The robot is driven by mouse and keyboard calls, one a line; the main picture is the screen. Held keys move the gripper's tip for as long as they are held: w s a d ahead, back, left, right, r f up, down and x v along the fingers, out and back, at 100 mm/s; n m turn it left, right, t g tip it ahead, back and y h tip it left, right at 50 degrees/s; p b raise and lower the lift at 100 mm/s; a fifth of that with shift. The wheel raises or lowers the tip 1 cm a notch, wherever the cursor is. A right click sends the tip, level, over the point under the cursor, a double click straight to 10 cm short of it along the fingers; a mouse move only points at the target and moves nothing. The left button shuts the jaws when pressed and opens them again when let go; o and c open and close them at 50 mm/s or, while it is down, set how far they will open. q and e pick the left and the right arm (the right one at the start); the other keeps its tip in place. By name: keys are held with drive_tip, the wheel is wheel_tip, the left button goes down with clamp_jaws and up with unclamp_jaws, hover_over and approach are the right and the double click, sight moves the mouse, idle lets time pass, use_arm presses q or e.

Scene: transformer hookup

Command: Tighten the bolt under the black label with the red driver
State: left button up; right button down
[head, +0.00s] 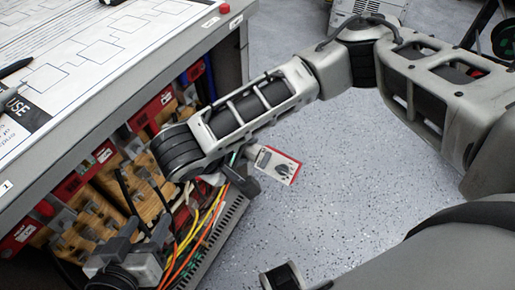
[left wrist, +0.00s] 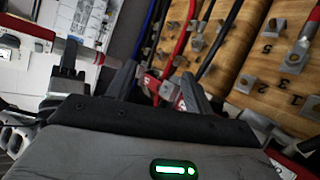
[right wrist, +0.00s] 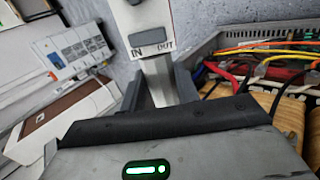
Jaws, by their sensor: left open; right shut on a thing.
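My left gripper (head: 138,232) is at the lower left of the head view, low in front of the wooden terminal boards (head: 95,205). In the left wrist view my left gripper (left wrist: 160,85) is open, its fingers apart, with a red block and bolts visible beyond them. My right gripper (head: 246,168) is beside the bench and shut on the grey stem (right wrist: 158,80) of a white device marked IN and OUT (right wrist: 150,22). I cannot make out the red driver for certain. The bolt under the black label cannot be picked out.
The boards carry red blocks (head: 103,152), metal lugs and cables. Yellow and orange wires (head: 205,225) run beside a slotted grey tray (head: 222,235). The bench top (head: 110,50) overhangs at upper left. A red-edged white meter (head: 277,165) shows near my right gripper. Speckled floor (head: 330,215) is clear.

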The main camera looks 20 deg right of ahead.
use_arm(q)
drive_tip(key=f+b, duration=0.1)
drive_tip(key=d+f+b, duration=0.1)
drive_tip(key=f+h+b, duration=0.1)
drive_tip(key=b, duration=0.1)
drive_tip(key=shift+w+d+f, duration=0.15)
drive_tip(key=shift+d, duration=0.1)
use_arm(e)
drive_tip(key=w+d+n+t+h, duration=0.1)
drive_tip(key=w+d+t+h, duration=0.1)
drive_tip(key=w+d, duration=0.2)
drive_tip(key=shift+w+d+r+t, duration=0.2)
drive_tip(key=shift+d+t, duration=0.1)
drive_tip(key=shift+d, duration=0.05)
use_arm(q)
drive_tip(key=shift+a+f+p, duration=0.1)
drive_tip(key=shift+p, duration=0.45)
use_arm(e)
drive_tip(key=shift+s+r, duration=0.1)
use_arm(q)
drive_tip(key=shift+r+b, duration=0.2)
drive_tip(key=shift+b, duration=0.35)
use_arm(e)
drive_tip(key=shift+w+a, duration=0.8)
drive_tip(key=shift+w, duration=0.25)
drive_tip(key=shift+w+a, duration=0.75)
drive_tip(key=shift+w, duration=0.3)
use_arm(q)
drive_tip(key=shift+f, duration=0.15)
